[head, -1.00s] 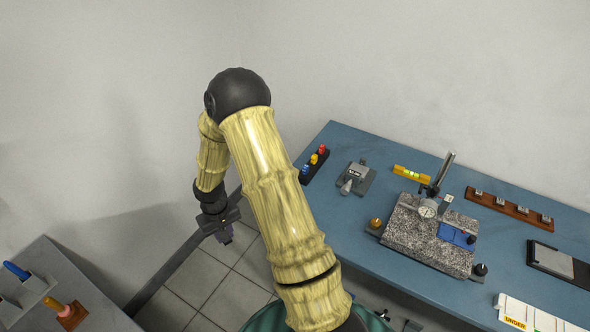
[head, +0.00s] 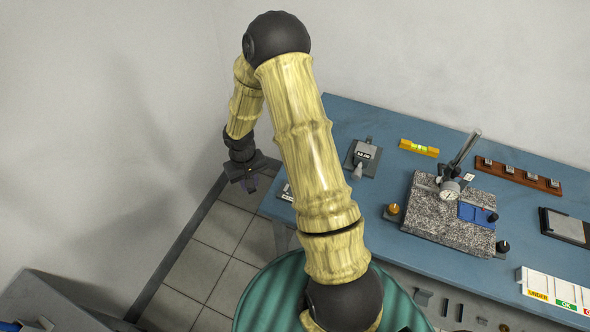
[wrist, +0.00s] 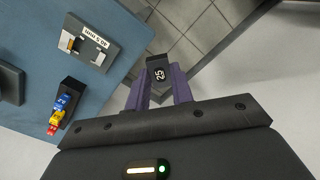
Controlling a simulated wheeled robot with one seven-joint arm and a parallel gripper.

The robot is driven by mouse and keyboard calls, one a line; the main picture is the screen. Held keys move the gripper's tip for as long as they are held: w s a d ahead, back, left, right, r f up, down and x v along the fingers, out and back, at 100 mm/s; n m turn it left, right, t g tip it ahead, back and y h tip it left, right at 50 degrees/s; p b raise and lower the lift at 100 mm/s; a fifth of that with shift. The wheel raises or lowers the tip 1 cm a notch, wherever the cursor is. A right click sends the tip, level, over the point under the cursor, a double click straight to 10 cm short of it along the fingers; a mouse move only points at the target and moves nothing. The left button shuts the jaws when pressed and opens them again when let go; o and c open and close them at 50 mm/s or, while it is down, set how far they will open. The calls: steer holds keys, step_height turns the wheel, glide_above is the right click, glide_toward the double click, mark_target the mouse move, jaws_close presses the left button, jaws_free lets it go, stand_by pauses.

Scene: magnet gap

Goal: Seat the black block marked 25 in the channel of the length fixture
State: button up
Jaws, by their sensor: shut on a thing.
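The black block marked 25 (wrist: 158,73) is in my gripper (wrist: 160,92), between its purple fingers, its number facing the wrist camera. In the head view my gripper (head: 247,178) is over the floor, left of the blue table. The block is too small to read there. A grey plate with a white label and a slot-like part (wrist: 88,42) lies near the table's corner in the wrist view; it looks like the length fixture. It shows partly in the head view (head: 287,192), behind my arm. Its channel is not clear, and the block is apart from it.
A dark rack with blue, yellow and red pieces (wrist: 60,112) is near that plate. A labelled grey device (head: 362,158), a yellow level (head: 419,148) and a granite plate with a dial gauge (head: 430,215) stand farther right. Floor below my gripper is clear.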

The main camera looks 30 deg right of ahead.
steer(key=shift+s+d, duration=0.15)
steer(key=shift+s, duration=0.05)
steer(key=d+f+n+b, duration=0.1)
steer(key=d+n, duration=0.1)
steer(key=d, duration=0.2)
steer(key=s+d+n+b, duration=0.1)
steer(key=d+n, duration=0.1)
steer(key=d, duration=0.2)
steer(key=s+d+f+n+b, duration=0.1)
steer(key=d+n, duration=0.2)
steer(key=d, duration=0.1)
steer(key=shift+s+d+f+b, duration=0.1)
steer(key=shift+d+f+b, duration=0.2)
steer(key=shift+d+b, duration=0.1)
steer(key=shift+s+d+n, duration=0.1)
steer(key=shift+d+n, duration=0.2)
steer(key=shift+d, duration=0.05)
steer(key=shift+f+b, duration=1.8)
steer(key=shift+f, duration=1.05)
steer(key=shift+f, duration=0.15)
steer(key=o, duration=1)
steer(key=c, duration=0.5)
